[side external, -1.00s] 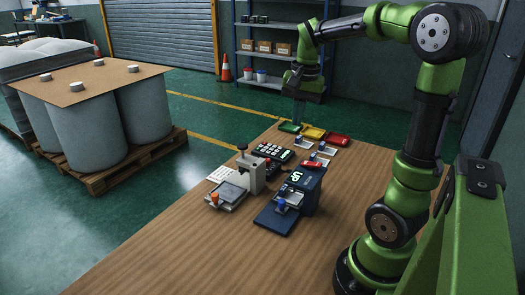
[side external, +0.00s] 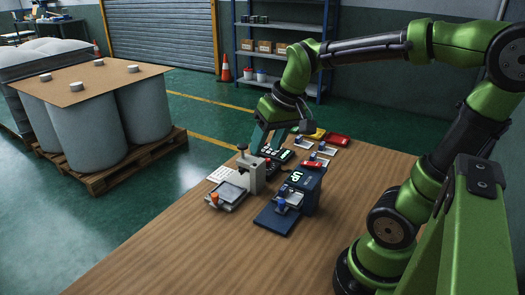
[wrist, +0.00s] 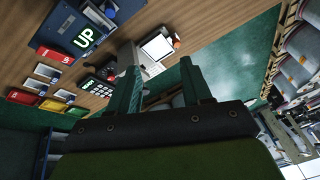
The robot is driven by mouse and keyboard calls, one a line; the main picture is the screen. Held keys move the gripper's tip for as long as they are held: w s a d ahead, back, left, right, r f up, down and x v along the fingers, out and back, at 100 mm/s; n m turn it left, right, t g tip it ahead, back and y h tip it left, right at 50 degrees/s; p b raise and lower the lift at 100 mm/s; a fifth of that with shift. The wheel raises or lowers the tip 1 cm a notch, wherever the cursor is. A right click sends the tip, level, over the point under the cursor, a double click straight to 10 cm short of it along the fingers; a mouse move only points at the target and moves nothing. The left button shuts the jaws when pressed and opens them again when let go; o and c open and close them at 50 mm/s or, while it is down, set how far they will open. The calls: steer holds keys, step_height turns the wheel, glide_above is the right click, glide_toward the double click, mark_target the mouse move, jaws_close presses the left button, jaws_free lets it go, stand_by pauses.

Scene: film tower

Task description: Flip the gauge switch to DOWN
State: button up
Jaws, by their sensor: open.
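The gauge (side external: 308,188) is a dark blue box on the wooden table, with a green display reading UP. It also shows at the top left of the wrist view (wrist: 92,22). A red label plate reading UP (wrist: 55,55) is beside it in the wrist view. I cannot clearly make out the switch lever itself. My gripper (side external: 268,143) points down beyond the gauge and to its left, near the keypad and the grey press. In the wrist view its two fingers (wrist: 157,70) are apart with nothing held between them.
A grey press (side external: 249,172) stands left of the gauge. A keypad (wrist: 98,87) is behind them. Small plates with blue knobs (side external: 322,147) and yellow and red trays (side external: 337,139) lie toward the far edge. The near part of the table (side external: 200,262) is clear.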

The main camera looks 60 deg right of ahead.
mark_target(309, 163)
steer(key=shift+w+d+r+n+g, duration=1)
steer(key=shift+d+g, duration=1.2)
steer(key=shift+d, duration=2)
steer(key=shift+w+d+r+n+g, duration=0.6)
steer(key=shift+d+n+g, duration=1.2)
steer(key=shift+d, duration=2.35)
steer(key=shift+m+g, duration=0.3)
steer(key=shift+m, duration=0.1)
steer(key=x, duration=1.6)
steer(key=shift+d+f, duration=0.1)
steer(key=shift+f, duration=0.1)
